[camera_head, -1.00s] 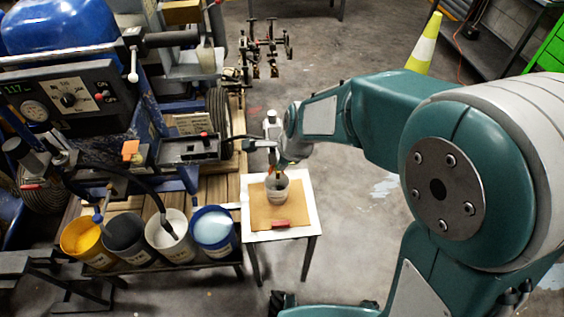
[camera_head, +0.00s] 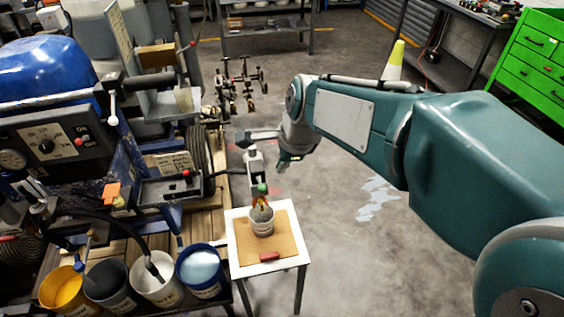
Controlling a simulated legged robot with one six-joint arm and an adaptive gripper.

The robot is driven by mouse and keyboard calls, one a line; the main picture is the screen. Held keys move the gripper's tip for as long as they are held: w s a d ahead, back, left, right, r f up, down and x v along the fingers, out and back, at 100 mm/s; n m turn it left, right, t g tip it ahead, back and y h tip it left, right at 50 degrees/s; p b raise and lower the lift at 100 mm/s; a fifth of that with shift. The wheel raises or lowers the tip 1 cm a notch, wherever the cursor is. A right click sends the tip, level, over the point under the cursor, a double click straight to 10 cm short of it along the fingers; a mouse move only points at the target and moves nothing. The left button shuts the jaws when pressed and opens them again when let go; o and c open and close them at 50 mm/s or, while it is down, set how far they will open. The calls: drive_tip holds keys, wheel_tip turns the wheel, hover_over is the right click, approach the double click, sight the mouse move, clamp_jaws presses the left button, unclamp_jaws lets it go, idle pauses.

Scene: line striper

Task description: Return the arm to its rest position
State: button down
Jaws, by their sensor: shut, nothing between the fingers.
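My gripper (camera_head: 241,137) is at the end of the teal arm. It points left and looks shut and empty. It is above a small white table (camera_head: 295,259), just over the top of an upright tool (camera_head: 255,163) with a pale grey upper part and green and yellow lower down. The tool appears to stand in a pale cup (camera_head: 261,223) on a brown board (camera_head: 283,235). The gripper is small here, and I cannot tell clearly whether it touches the tool. My arm reaches in from the right, bent at the elbow.
Buckets of yellow (camera_head: 62,289), black (camera_head: 108,284), white (camera_head: 157,280) and blue (camera_head: 201,272) paint stand left of the table. The striping machine (camera_head: 60,125) fills the left. A cone (camera_head: 395,60) and green drawers (camera_head: 540,65) are at the upper right. The floor between is mostly open.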

drive_tip(key=s+d+r+n+t+h, duration=0.2)
drive_tip(key=s+d+n+t+h, duration=0.1)
drive_tip(key=s+d+n, duration=1.2)
drive_tip(key=shift+s+d+r, duration=0.2)
drive_tip(key=shift+s, duration=0.6)
drive_tip(key=shift+a, duration=0.1)
